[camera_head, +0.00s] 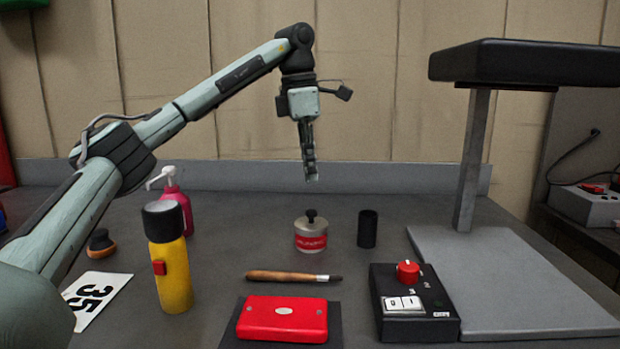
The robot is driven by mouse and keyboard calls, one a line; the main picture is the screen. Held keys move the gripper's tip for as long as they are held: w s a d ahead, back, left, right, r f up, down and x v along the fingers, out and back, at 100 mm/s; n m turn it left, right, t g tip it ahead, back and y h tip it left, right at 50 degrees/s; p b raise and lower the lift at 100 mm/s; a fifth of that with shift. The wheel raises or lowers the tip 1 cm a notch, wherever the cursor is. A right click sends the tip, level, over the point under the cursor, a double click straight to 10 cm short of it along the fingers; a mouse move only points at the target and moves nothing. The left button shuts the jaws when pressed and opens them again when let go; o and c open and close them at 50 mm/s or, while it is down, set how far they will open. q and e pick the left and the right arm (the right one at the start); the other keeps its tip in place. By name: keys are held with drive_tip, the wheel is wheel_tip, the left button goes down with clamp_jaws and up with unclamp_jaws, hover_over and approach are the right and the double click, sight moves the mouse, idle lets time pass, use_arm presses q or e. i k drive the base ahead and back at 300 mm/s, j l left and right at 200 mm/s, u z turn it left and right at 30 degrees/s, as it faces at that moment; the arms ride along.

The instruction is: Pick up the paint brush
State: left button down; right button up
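The paint brush (287,276) lies flat on the dark grey table, with a brown wooden handle to the left and a metal ferrule and dark tip to the right. My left gripper (311,178) hangs in the air pointing down, above and behind the brush, and holds nothing that I can see. It shows nearly edge-on, so I cannot tell whether its fingers are apart. My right gripper is not in view.
Behind the brush stand a metal pot (311,240) and a black cylinder (367,229). In front lies a red box (283,319). A yellow flashlight (172,272) stands left; a black switch box (412,315) and a grey stand (500,275) are right.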

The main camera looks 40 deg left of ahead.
sight(261, 275)
drive_tip(key=k, duration=1.5)
